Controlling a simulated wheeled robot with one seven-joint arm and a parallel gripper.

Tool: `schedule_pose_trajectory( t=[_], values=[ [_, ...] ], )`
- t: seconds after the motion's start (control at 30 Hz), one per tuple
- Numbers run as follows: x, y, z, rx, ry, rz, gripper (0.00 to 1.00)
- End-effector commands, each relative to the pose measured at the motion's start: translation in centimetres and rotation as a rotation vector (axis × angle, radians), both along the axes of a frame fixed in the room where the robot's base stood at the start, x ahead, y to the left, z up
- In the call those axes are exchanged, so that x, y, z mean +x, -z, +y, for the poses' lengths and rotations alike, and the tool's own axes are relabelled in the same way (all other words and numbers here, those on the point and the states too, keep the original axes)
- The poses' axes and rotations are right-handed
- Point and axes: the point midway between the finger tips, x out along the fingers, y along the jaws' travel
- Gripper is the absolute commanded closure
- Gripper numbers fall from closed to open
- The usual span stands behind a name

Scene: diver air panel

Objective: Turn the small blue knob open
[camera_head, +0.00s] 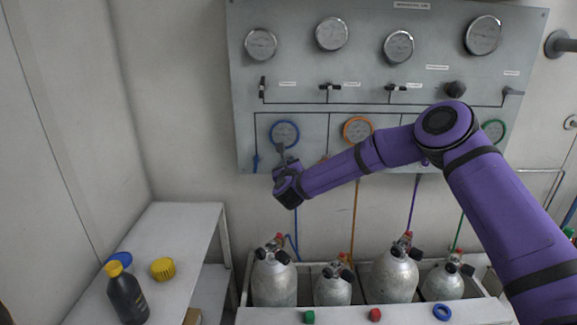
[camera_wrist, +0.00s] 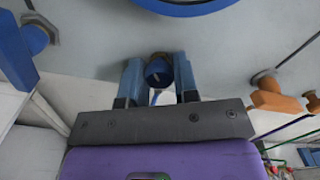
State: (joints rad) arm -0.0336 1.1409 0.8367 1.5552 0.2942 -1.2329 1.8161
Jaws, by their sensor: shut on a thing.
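The small blue knob (camera_wrist: 158,71) sits under the blue-rimmed gauge (camera_head: 285,122) on the grey panel, seen between my two fingers in the wrist view. My gripper (camera_wrist: 158,82) is shut on this knob, with one blue-grey finger on each side of it. In the head view my gripper (camera_head: 283,156) is at the panel's lower left, just below the blue-rimmed gauge, and it hides the knob there. How far the knob is turned cannot be told.
A larger blue handle (camera_wrist: 17,50) is left of my gripper, and an orange fitting (camera_wrist: 275,97) is to the right. Several gas cylinders (camera_head: 274,281) stand below the panel. A side table (camera_head: 190,222) at left holds a dark bottle (camera_head: 126,295) and a yellow cap (camera_head: 163,268).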

Motion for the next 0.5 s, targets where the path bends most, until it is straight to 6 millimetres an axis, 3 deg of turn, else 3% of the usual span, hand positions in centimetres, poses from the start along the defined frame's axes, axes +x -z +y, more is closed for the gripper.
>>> schedule_pose_trajectory(
  t=[0.5],
  values=[
    [-0.05, -0.04, -0.02, -0.491, -0.001, -0.042, 0.95]
  ],
)
